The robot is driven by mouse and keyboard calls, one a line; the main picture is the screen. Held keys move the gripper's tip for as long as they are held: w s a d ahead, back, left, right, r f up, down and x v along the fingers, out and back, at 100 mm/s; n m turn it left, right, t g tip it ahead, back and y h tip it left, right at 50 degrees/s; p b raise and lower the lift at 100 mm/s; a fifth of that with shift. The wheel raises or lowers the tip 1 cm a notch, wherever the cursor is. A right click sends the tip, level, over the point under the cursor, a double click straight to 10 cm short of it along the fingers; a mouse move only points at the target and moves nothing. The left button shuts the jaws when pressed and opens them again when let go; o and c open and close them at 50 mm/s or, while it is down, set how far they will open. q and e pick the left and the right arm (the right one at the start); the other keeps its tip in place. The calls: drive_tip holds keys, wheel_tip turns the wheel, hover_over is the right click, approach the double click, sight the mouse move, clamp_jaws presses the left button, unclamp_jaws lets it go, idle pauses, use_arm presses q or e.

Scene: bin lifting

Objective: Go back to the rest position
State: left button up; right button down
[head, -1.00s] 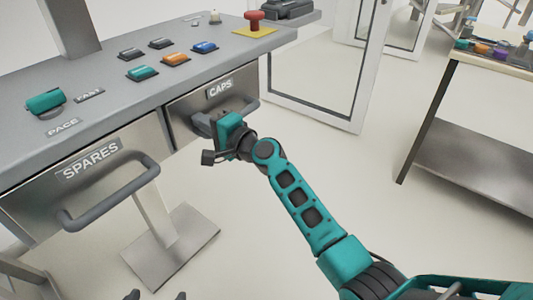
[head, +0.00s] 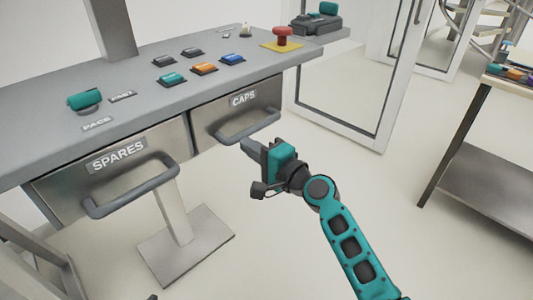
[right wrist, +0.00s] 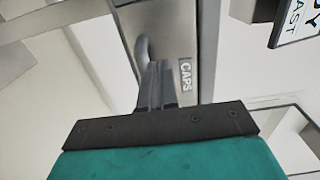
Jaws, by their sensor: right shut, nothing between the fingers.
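My right gripper (head: 249,146) is shut and empty, in front of the CAPS drawer (head: 215,125) and just below its handle (head: 250,127). In the head view a small gap of floor shows between the fingers and the handle's right end. In the right wrist view the closed fingers (right wrist: 157,85) point toward the drawer front (right wrist: 185,40), with the CAPS label beside them. The CAPS drawer looks closed. My left gripper is not in view.
The SPARES drawer (head: 110,172) with its protruding handle (head: 130,190) is at the left. The grey console top (head: 130,100) carries several buttons and a red knob (head: 283,36). A glass door (head: 345,100) stands behind. Open floor lies at the right, before a bench (head: 490,180).

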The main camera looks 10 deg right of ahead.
use_arm(q)
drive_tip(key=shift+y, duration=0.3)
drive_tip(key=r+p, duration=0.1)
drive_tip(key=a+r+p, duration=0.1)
drive_tip(key=p, duration=0.1)
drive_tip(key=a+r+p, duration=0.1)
drive_tip(key=p, duration=0.1)
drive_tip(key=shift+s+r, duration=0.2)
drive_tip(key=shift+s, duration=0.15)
use_arm(e)
drive_tip(key=s+d+f+n+g+h, duration=0.1)
drive_tip(key=s+d+f+n+h, duration=0.3)
drive_tip(key=s, duration=0.9)
drive_tip(key=s+d+f+n+g+h, duration=0.2)
drive_tip(key=s+d+f+n+h, duration=0.2)
drive_tip(key=s+d+f+n, duration=0.5)
drive_tip(key=s+d+f, duration=0.2)
drive_tip(key=s+f, duration=0.1)
drive_tip(key=s, duration=0.1)
drive_tip(key=shift+h, duration=0.4)
drive_tip(key=shift+f, duration=0.1)
